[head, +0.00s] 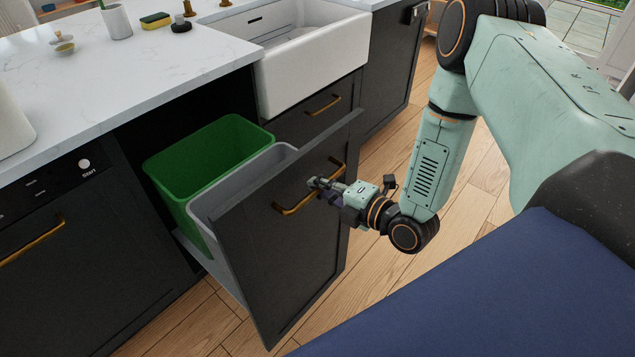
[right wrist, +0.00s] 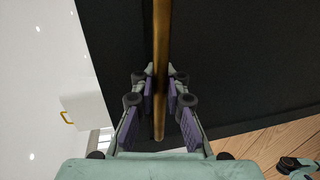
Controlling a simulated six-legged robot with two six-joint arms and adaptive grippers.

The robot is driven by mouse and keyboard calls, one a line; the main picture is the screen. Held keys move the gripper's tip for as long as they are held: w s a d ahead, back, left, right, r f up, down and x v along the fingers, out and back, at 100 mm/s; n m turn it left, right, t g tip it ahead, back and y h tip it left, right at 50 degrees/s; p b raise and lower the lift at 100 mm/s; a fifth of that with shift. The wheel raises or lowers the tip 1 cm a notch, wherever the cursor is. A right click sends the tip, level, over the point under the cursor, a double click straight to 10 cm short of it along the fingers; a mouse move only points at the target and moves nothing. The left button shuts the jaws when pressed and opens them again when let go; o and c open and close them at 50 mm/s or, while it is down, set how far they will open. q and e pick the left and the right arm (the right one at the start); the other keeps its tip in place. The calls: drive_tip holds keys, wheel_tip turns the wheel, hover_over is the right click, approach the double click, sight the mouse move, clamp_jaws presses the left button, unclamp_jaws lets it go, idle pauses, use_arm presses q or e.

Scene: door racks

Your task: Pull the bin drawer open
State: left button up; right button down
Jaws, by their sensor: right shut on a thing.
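The bin drawer (head: 285,245) has a dark front and stands pulled out from the cabinet. Inside it are a green bin (head: 205,160) and a grey bin (head: 240,182), the grey one nearer the front. A brass handle (head: 292,208) is on the drawer front. My right gripper (head: 322,185) is at the right part of this handle. In the right wrist view the handle (right wrist: 160,60) runs between the two fingers (right wrist: 160,98), and the gripper is shut on it. My left gripper is not in view.
A white sink (head: 305,60) sits in the counter behind the drawer. The marble counter (head: 100,85) carries a cup (head: 116,21) and a sponge (head: 155,20). A dishwasher (head: 60,240) is left of the drawer. Wooden floor (head: 470,150) is free to the right.

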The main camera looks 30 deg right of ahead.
drive_tip(key=shift+w+r, duration=0.1)
drive_tip(key=shift+r, duration=0.05)
drive_tip(key=c, duration=1.4)
unclamp_jaws()
drive_tip(key=shift+v, duration=3.8)
